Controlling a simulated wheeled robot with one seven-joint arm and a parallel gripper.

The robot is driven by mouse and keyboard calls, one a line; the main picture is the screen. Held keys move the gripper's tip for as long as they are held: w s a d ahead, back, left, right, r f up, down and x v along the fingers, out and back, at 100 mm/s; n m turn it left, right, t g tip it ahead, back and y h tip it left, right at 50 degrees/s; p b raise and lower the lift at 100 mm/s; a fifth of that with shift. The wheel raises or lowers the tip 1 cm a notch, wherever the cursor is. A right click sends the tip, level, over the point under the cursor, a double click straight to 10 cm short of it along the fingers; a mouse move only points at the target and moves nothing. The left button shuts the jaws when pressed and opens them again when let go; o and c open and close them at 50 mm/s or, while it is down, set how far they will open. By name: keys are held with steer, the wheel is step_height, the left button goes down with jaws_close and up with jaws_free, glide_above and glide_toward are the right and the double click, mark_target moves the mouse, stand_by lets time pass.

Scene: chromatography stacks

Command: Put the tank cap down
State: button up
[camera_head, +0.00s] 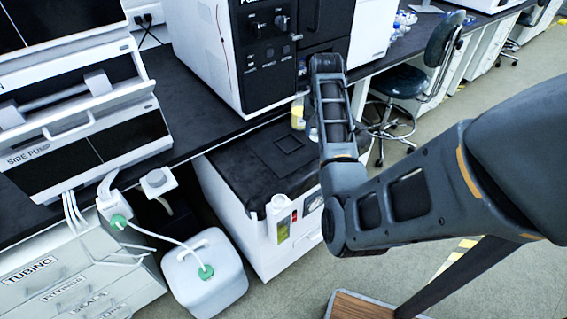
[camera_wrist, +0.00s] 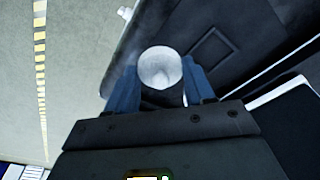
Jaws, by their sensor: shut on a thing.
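The tank cap (camera_wrist: 160,65) shows in the wrist view as a round, whitish piece between two blue fingers. My gripper (camera_wrist: 161,82) is shut on it. Below is the black top of a low white cabinet, with a square outline marked in it. I cannot tell how far the cap is above that top. In the head view my arm hides the gripper and most of what it holds. A white tank (camera_head: 204,278) with green fittings and a tube stands on the floor at the lower left.
The low cabinet's black top (camera_head: 250,172) is mostly clear around its square outline (camera_wrist: 208,50). A small yellowish container (camera_head: 298,113) stands near my arm. A tall instrument (camera_head: 205,50) is behind, a drawer unit (camera_head: 70,285) at left, a stool (camera_head: 400,82) at right.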

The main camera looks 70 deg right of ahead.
glide_above(287, 165)
steer(key=f, duration=0.5)
steer(key=shift+a+f+p, duration=0.3)
steer(key=shift+f+p, duration=0.1)
steer(key=shift+f, duration=2)
steer(key=shift+f, duration=0.15)
steer(key=o, duration=1)
